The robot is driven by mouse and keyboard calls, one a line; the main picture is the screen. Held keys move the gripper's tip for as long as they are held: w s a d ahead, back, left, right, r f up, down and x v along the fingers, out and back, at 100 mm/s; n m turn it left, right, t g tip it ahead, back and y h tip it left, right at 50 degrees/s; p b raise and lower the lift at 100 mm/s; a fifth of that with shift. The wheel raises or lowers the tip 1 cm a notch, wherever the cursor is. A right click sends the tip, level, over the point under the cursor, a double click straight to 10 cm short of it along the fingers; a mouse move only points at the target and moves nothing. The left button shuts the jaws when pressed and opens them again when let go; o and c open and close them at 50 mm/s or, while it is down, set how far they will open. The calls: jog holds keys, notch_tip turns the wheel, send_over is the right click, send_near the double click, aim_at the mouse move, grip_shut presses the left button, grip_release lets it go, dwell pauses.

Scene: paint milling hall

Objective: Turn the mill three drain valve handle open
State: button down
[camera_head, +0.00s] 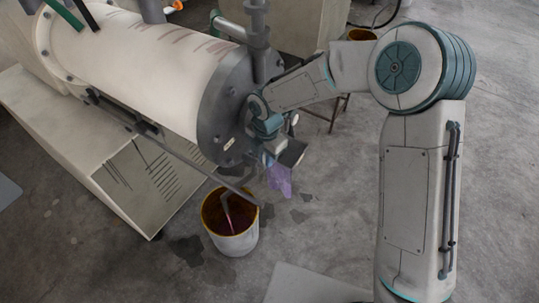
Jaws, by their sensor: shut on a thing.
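A pale cylindrical mill (140,65) lies along the upper left, with a dark grey bolted end flange (222,115). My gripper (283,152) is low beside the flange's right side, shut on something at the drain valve. The valve handle itself is mostly hidden by my gripper and wrist, so its angle cannot be told. A purple rag (280,180) hangs just below my gripper; I cannot tell what holds it.
A white bucket (236,243) with a yellow rim and dark red contents stands below the flange. A long grey bar (190,160) slants down toward it. A grey pipe (257,35) rises by the flange. Dark wet patches mark the floor; open floor (330,230) lies right.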

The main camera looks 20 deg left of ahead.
jog(key=shift+f, duration=0.1)
jog(key=c, duration=1.4)
grip_release()
notch_tip(320, 180, up, 14)
jog(key=shift+d+f+b, duration=0.1)
jog(key=shift+d+b, duration=0.05)
jog(key=shift+b, duration=1.1)
jog(key=s+d+r+m+t+h+b, duration=0.1)
jog(key=s+d+r+m, duration=0.15)
jog(key=d+m, duration=1)
jog(key=s+d+r+m+t+b, duration=0.15)
jog(key=s+d+m, duration=0.25)
jog(key=d+m, duration=0.8)
jog(key=s+d+f+m, duration=0.1)
jog(key=s+d+m, duration=0.1)
jog(key=d, duration=0.1)
jog(key=s+d+f+m+t, duration=0.1)
jog(key=s+d+m, duration=0.1)
jog(key=d, duration=0.1)
jog(key=s+d+m+b, duration=0.1)
jog(key=s+d+m, duration=0.1)
jog(key=s+d, duration=0.1)
jog(key=shift+d+f+m+t+y, duration=0.2)
jog(key=shift+f+m+t+y, duration=0.1)
jog(key=shift+f+m, duration=0.1)
